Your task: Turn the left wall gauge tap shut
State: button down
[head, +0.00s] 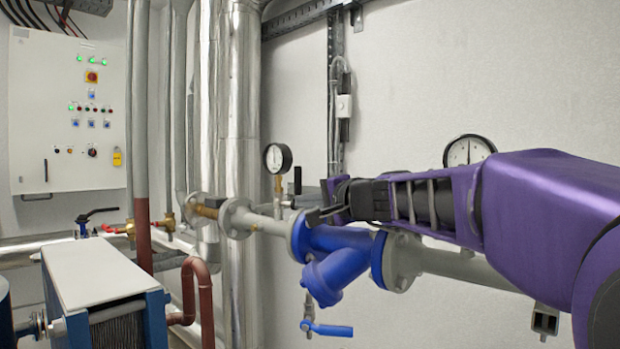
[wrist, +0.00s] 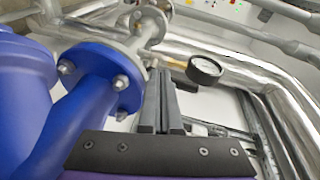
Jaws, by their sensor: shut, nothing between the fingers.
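The left wall gauge (head: 277,158) has a white dial and a black rim. It stands on a brass stem above the grey flanged pipe. A small black upright handle (head: 297,180) shows just right of that stem, on its tap. My gripper (head: 314,215) is shut and empty, pointing left, a little right of and below the handle. In the wrist view my gripper (wrist: 160,74) has its fingers together, and the gauge (wrist: 205,69) lies just right of the tips.
A blue strainer (head: 335,262) with flanges sits on the pipe below my gripper. A second gauge (head: 467,151) is partly behind my arm. Silver insulated pipes (head: 238,110) stand at left, with a control cabinet (head: 66,112) beyond. A blue-handled valve (head: 328,329) hangs below the strainer.

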aim_at(297, 188)
jog(key=d+r+m, duration=0.1)
jog(key=d, duration=0.1)
jog(key=d+r+m+t, duration=0.1)
jog(key=d, duration=0.1)
jog(key=d+r+m+t, duration=0.1)
jog(key=d+r, duration=0.1)
jog(key=shift+s+h, duration=0.3)
jog(key=shift+h, duration=0.1)
jog(key=shift+w+r, duration=0.15)
jog(key=p+x, duration=0.2)
jog(key=x, duration=0.7)
jog(key=shift+w+a+p, duration=0.2)
jog(key=shift+w+p, duration=0.15)
jog(key=shift+p, duration=0.05)
jog(key=shift+b, duration=0.5)
jog(key=shift+s+n, duration=0.2)
jog(key=shift+n, duration=0.1)
